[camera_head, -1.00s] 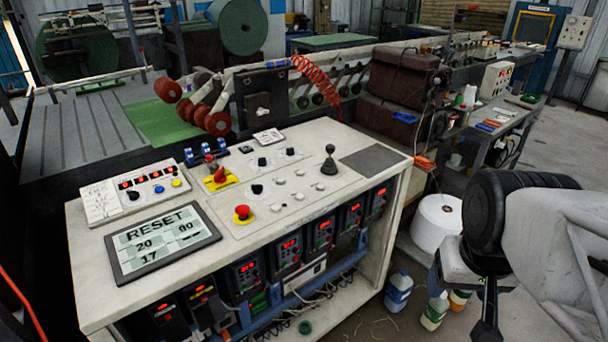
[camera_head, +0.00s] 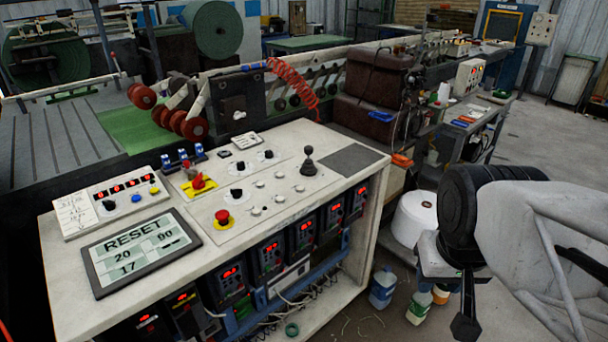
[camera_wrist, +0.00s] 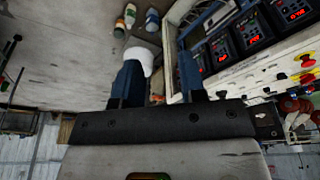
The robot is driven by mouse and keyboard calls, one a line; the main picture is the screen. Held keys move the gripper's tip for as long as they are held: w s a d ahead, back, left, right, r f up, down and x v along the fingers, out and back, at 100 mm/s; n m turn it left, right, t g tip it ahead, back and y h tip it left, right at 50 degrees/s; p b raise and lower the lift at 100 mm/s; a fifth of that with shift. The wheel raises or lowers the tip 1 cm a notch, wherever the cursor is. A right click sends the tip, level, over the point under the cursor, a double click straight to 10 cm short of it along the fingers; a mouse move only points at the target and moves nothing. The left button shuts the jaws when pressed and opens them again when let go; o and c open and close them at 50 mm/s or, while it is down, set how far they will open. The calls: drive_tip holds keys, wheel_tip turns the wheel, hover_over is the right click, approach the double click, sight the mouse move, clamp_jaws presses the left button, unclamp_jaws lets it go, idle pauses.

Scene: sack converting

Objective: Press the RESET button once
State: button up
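A dark-framed tilted display panel (camera_head: 142,252) lies at the near left of the white console (camera_head: 330,184). It reads RESET over a grid of numbers, 20, 00 and 17. Behind it, a small control box (camera_head: 112,203) carries red lit digits, a black knob, a blue button (camera_head: 136,198) and a yellow button (camera_head: 154,190). A red mushroom button (camera_head: 222,217) sits right of the display.
A black joystick (camera_head: 308,164) and a red-and-yellow switch (camera_head: 198,183) stand up from the console. Lit drive units (camera_head: 268,255) fill its front. A white roll (camera_head: 412,220) and several bottles (camera_head: 382,288) stand on the floor between console and arm. Open floor lies at the right.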

clamp_jaws()
idle(1.4)
